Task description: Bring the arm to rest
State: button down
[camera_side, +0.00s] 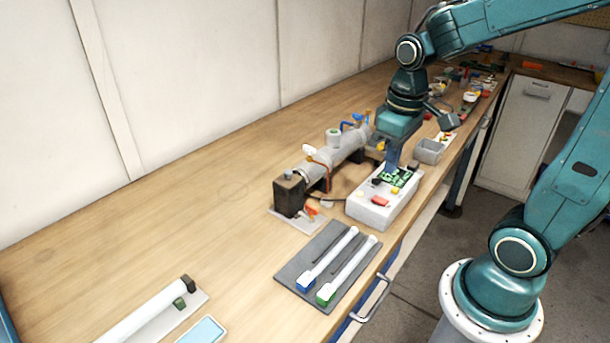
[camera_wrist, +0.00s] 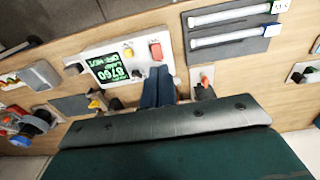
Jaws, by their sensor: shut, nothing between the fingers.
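My gripper (camera_wrist: 158,86) is shut and empty, its blue fingers side by side in the wrist view. In the side view my gripper (camera_side: 392,170) points down just behind the white control box (camera_side: 372,208). The box has a green-lit display (camera_side: 401,178), a red switch and a yellow knob. In the wrist view the display (camera_wrist: 110,69) shows lit digits, and the fingertips overlap the box's edge. I cannot tell whether the fingers touch the box. The grey reactor cylinder (camera_side: 340,148) lies behind the box, with a dark end block (camera_side: 289,195).
A dark mat (camera_side: 322,262) with two white tubes lies near the bench's front edge. A grey bin (camera_side: 429,151) stands right of the box. Small parts crowd the far bench end. A long white tube (camera_side: 143,312) lies front left. The bench's left middle is clear.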

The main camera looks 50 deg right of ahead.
jog(key=s+a+r+t, duration=0.5)
jog(key=s+a+r, duration=0.1)
jog(key=s+r, duration=0.1)
dwell(0.4)
jog(key=shift+w+d, duration=0.1)
jog(key=m+g, duration=0.6)
jog(key=m, duration=1.2)
send_over(377, 198)
jog(key=shift+f, duration=0.55)
jog(key=shift+f, duration=0.1)
notch_tip(377, 198, down, 14)
jog(key=shift+r, duration=0.1)
